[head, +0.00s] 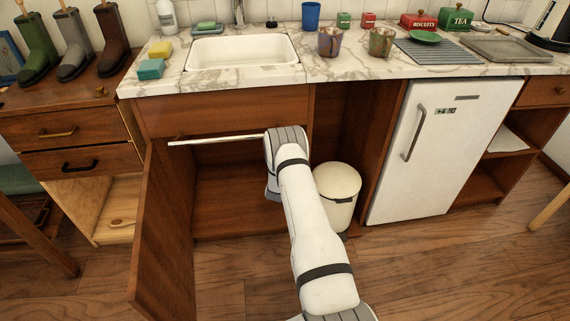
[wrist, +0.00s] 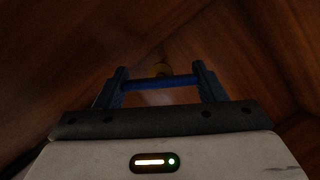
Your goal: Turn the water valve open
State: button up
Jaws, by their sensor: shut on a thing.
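In the wrist view, a blue bar-shaped valve handle (wrist: 147,84) lies across between the two dark blue fingers of my gripper (wrist: 162,78). The fingers are shut on it, one at each end. In the head view, my arm reaches into the open cupboard under the sink. My gripper and the valve are hidden there by the arm and the cupboard front.
The cupboard door (head: 163,235) stands open on the left. A cream bin (head: 338,190) stands close to the right of my arm. A white fridge (head: 428,150) is farther right. The sink (head: 243,52) is above. A thin pale bar (head: 215,140) crosses the cupboard opening. Floor in front is clear.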

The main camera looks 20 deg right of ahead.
jog(key=shift+d+m+y, duration=0.1)
jog(key=shift+m+y, duration=0.2)
jog(key=o, duration=1)
jog(key=shift+f, duration=0.1)
